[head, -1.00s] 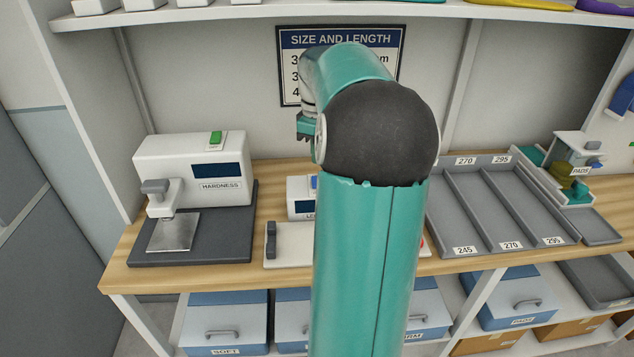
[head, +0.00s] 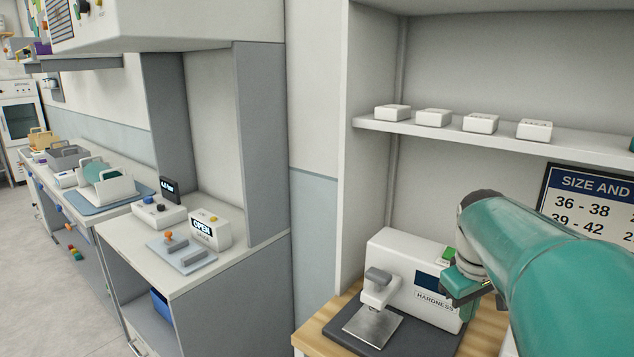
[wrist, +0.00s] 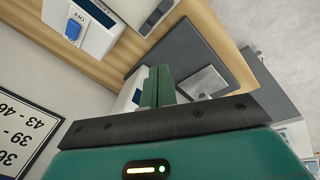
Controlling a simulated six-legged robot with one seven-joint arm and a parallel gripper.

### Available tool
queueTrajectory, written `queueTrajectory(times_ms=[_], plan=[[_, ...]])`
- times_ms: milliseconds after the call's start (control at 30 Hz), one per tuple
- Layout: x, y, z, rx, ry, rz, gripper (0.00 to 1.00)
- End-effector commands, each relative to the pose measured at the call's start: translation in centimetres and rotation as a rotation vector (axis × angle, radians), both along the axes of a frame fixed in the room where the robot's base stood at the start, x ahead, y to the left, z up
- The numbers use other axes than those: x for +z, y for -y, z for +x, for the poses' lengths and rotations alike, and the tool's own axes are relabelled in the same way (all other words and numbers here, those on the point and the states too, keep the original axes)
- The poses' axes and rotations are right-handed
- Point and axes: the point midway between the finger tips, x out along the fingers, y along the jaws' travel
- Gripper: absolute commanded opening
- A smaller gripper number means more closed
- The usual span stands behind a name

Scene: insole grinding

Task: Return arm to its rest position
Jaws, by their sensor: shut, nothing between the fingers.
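My teal arm reaches in from the right side of the head view, folded above the wooden workbench (head: 320,333). My gripper (head: 458,290) hangs in front of the right part of the white hardness tester (head: 393,262); its fingers show only partly there. In the wrist view the green fingers of my gripper (wrist: 156,88) stand side by side, closed together and empty. Behind them are the dark base (wrist: 180,52) and metal plate (wrist: 204,82) of the hardness tester. I cannot tell whether the gripper touches the tester.
A size chart (head: 590,215) hangs on the wall behind my arm. A shelf (head: 440,137) with several small white boxes runs above. Left of the bench, a grey partition stands beside another counter (head: 150,225) with a device marked OPEN (head: 209,228). Open floor (head: 60,300) lies at far left.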

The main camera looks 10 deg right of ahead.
Motion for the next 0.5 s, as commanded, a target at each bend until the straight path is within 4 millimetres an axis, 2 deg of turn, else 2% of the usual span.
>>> queueTrajectory(times_ms=[33, 200, 400, 500], plan=[[0.3, -2.8, -0.5, 0.003, 0.032, -0.011, 0.0], [0.3, -10.0, -3.1, -0.026, 0.149, 0.0, 0.0], [-1.0, -16.5, -7.2, -0.058, 0.287, 0.08, 0.0], [-1.9, -18.8, -9.0, -0.069, 0.338, 0.134, 0.0]])
